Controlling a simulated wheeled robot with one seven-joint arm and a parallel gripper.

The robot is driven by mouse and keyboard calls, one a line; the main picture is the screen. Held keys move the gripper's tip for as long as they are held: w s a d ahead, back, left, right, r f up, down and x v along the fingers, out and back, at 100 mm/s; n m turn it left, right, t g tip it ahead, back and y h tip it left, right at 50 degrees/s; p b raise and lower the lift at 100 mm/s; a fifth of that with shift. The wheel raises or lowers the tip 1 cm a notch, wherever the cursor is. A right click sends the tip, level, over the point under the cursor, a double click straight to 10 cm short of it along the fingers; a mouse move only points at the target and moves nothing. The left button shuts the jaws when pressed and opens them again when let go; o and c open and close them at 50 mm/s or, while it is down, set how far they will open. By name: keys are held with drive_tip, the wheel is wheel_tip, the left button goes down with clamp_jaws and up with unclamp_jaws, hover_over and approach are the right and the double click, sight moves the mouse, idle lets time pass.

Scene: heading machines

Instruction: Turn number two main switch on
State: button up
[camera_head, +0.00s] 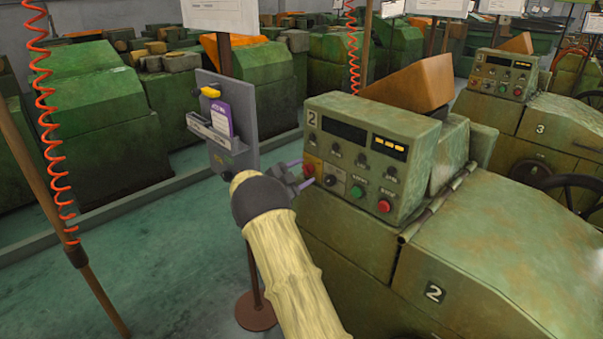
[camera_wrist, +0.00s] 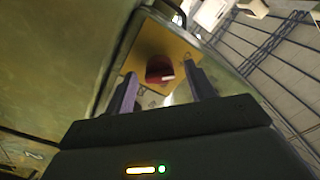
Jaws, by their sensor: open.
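The number two machine (camera_head: 500,265) carries a green control box (camera_head: 350,125) marked "2". Its main switch is a red knob (camera_wrist: 158,68) on a yellow plate (camera_wrist: 180,45), with a pale mark on the knob's right side. In the head view the switch (camera_head: 309,170) is at the box's lower left, partly hidden by my fingers. My gripper (camera_head: 301,173) is open at the switch. In the wrist view my gripper (camera_wrist: 163,82) has one finger on each side of the knob, with gaps that look clear. Contact cannot be told.
Green start and red stop buttons (camera_head: 384,206) and several black knobs sit right of the switch. A grey stand (camera_head: 245,115) with a purple card (camera_head: 221,118) is left of my gripper. Machine number 3 (camera_head: 560,125) stands behind right. Green floor (camera_head: 170,250) is open at left.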

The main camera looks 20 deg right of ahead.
drive_tip(key=shift+d, duration=0.15)
drive_tip(key=c, duration=1)
